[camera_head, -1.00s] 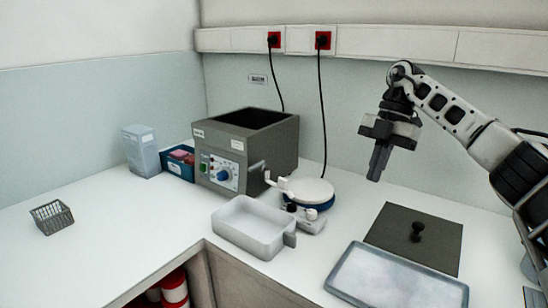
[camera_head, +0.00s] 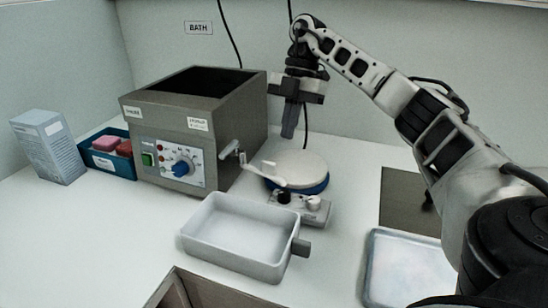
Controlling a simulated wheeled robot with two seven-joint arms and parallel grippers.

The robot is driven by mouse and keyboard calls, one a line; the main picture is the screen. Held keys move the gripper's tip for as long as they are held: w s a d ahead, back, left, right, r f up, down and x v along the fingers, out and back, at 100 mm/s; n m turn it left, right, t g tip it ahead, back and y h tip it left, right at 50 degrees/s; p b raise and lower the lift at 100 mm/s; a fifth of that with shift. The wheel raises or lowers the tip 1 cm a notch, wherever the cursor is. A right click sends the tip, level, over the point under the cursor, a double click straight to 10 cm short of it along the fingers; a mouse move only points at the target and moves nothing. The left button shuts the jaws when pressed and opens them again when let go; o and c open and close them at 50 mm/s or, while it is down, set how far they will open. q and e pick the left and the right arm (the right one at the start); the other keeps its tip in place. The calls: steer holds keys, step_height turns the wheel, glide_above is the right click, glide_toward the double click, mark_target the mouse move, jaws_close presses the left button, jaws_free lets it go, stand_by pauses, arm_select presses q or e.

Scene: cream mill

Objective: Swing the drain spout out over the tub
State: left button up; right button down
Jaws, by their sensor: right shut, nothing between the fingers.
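The drain spout (camera_head: 229,151) sticks out from the right side of the grey bath (camera_head: 228,157), low near its front corner. A white lever-like piece (camera_head: 264,173) shows just right of it, partly in front of the round-topped device; I cannot tell whether it joins the spout. The white tub (camera_head: 205,240) stands on the counter in front of the bath, with a grey handle at its right. My right gripper (camera_head: 288,134) points down, shut and empty, above and behind the round white-topped device, right of the bath and apart from the spout. My left gripper is out of view.
The round white-topped device (camera_head: 299,166) with a blue rim stands right of the spout. A dark plate (camera_head: 400,215) and a pale tray (camera_head: 405,270) lie at the right. A blue bin (camera_head: 122,164) and a carton (camera_head: 47,147) stand at the left.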

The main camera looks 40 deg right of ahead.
mark_target(265, 169)
steer(key=x, duration=0.3)
steer(key=shift+a+f, duration=0.1)
steer(key=shift+f, duration=0.25)
steer(key=a, duration=0.1)
steer(key=s+a, duration=0.1)
steer(key=a, duration=0.1)
steer(key=shift+a+r+p, duration=0.15)
steer(key=shift+r+p, duration=0.05)
steer(key=shift+p, duration=0.15)
steer(key=shift+a, duration=0.3)
